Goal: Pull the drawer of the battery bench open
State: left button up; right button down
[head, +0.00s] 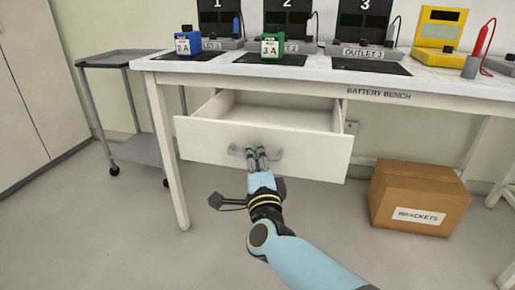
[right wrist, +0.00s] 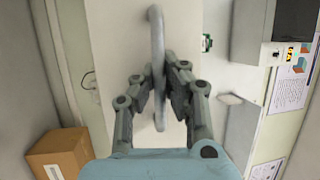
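The battery bench (head: 420,98) has a white drawer (head: 315,152) that stands well open, its empty-looking inside showing from above. A grey bar handle (head: 277,155) is on the middle of the drawer front. My right gripper (head: 257,155) is at the handle, with its fingers around the bar. In the right wrist view the gripper (right wrist: 159,80) has one finger on each side of the handle (right wrist: 157,30), closed on it, in front of the drawer front (right wrist: 116,40). My left gripper is not in view.
A cardboard box labelled BRACKETS (head: 415,197) stands on the floor to the right. A grey cart (head: 140,150) stands to the left of the bench. A blue battery (head: 187,43) and a green battery (head: 271,47) are on the bench top. The floor before the drawer is clear.

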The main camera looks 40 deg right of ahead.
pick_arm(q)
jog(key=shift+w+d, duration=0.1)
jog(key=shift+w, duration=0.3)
pick_arm(e)
jog(key=shift+s+a+f, duration=0.2)
jog(key=shift+s+a, duration=0.5)
jog(key=shift+a, duration=0.05)
jog(key=c, duration=1.5)
grip_release()
jog(key=shift+o, duration=0.6)
jog(key=shift+r, duration=0.1)
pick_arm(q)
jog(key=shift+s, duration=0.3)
pick_arm(e)
jog(key=v, duration=0.7)
jog(key=shift+s, duration=0.15)
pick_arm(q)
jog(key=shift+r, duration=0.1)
